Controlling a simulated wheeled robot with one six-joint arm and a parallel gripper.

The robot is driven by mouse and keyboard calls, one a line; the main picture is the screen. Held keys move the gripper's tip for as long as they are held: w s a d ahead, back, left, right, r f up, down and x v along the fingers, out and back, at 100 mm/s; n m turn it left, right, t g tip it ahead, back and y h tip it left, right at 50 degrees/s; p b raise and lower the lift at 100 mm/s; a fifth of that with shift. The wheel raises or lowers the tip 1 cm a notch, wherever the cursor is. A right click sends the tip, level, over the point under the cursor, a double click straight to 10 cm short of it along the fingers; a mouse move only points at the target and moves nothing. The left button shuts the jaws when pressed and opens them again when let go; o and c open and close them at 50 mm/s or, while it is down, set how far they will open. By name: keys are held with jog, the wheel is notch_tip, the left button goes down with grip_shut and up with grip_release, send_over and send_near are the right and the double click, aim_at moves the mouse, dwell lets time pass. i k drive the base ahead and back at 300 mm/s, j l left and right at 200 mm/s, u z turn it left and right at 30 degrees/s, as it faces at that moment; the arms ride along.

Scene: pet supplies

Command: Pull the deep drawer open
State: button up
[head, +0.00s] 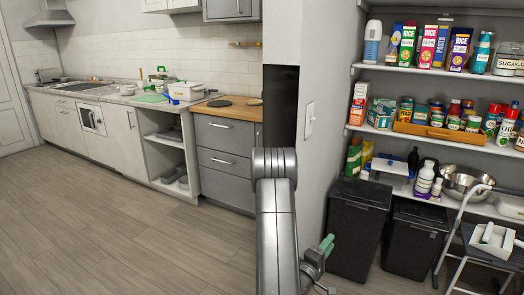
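A grey drawer unit (226,178) stands under a wooden countertop, left of the wall corner. Its stacked drawer fronts look closed. Bar handles show on the top drawer (222,132) and on the drawer below it (224,163). A further drawer front (228,191) is at the bottom, with its right side close to my arm. I cannot tell for sure which one is the deep drawer. My arm rises in front of the wall, and what looks like my gripper (322,252), grey with a green part, is low at centre right, apart from the drawers. Its fingers are not clear.
Open floor (130,235) lies in front of the drawers. An open shelf cabinet (170,150) adjoins on the left. The wall corner (315,130) stands right of the drawers. Two dark bins (356,230) and a loaded pantry shelf (440,145) are on the right, with a step stool (490,250).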

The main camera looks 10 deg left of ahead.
aim_at(234, 136)
jog(key=i+j+u, duration=0.35)
jog(key=i, duration=0.2)
jog(key=i+j+u, duration=0.35)
jog(key=i, duration=0.25)
jog(key=i+u, duration=0.4)
jog(key=i, duration=0.25)
jog(key=i+z, duration=0.15)
jog(key=i, duration=0.25)
jog(key=i+j+z, duration=0.2)
jog(key=i, duration=0.25)
jog(key=i+j+z, duration=0.15)
jog(key=i, duration=0.25)
jog(key=i+j+z, duration=0.15)
jog(key=i, duration=0.25)
